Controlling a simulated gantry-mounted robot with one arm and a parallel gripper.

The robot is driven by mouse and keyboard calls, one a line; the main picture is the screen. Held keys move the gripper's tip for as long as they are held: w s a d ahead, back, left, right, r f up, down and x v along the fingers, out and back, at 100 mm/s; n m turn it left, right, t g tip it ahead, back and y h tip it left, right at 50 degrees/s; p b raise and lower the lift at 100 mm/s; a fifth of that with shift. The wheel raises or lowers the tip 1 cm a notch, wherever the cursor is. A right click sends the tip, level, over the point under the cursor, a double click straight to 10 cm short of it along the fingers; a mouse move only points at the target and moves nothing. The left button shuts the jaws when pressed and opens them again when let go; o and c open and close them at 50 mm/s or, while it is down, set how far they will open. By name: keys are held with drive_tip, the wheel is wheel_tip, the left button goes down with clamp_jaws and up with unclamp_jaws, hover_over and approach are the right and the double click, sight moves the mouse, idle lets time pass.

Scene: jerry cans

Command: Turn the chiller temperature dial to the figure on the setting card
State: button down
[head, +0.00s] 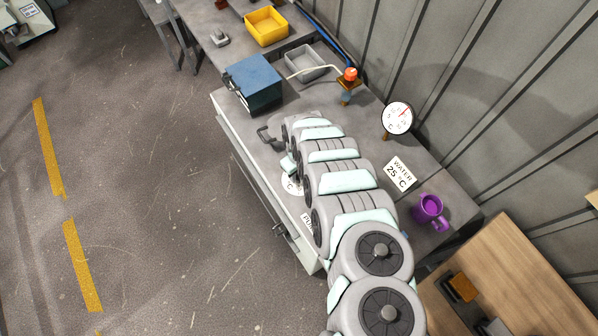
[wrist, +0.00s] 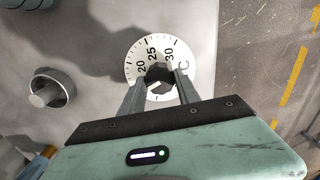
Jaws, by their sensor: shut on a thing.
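The chiller temperature dial (wrist: 133,67) is a white disc marked 20, 25, 30 and °C in the wrist view. Its dark knob (wrist: 159,72) sits at the middle, between the fingertips of my gripper (wrist: 158,78), which is shut on it. The knob's pointer is not clear, so I cannot tell its setting. In the head view, my arm covers most of the dial (head: 291,187); part of its white face and a C show. The setting card (head: 400,174) reads WATER 25 °C. A round white gauge (head: 397,118) with a red needle stands behind it.
A grey round knob (wrist: 48,92) protrudes left of the dial in the wrist view. The floor at left is clear.

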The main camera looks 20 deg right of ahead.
drive_tip(key=shift+m, duration=0.4)
drive_tip(key=m+p, duration=0.1)
drive_tip(key=m, duration=0.3)
drive_tip(key=shift+a+m, duration=0.1)
drive_tip(key=shift+m, duration=0.2)
drive_tip(key=m, duration=0.4)
drive_tip(key=shift+f, duration=0.1)
drive_tip(key=m+b, duration=0.1)
drive_tip(key=m, duration=0.4)
drive_tip(key=shift+m+b, duration=0.3)
drive_tip(key=shift+m, duration=0.1)
drive_tip(key=m+b, duration=0.1)
drive_tip(key=m, duration=0.3)
drive_tip(key=shift+m, duration=0.4)
drive_tip(key=c, duration=0.9)
unclamp_jaws()
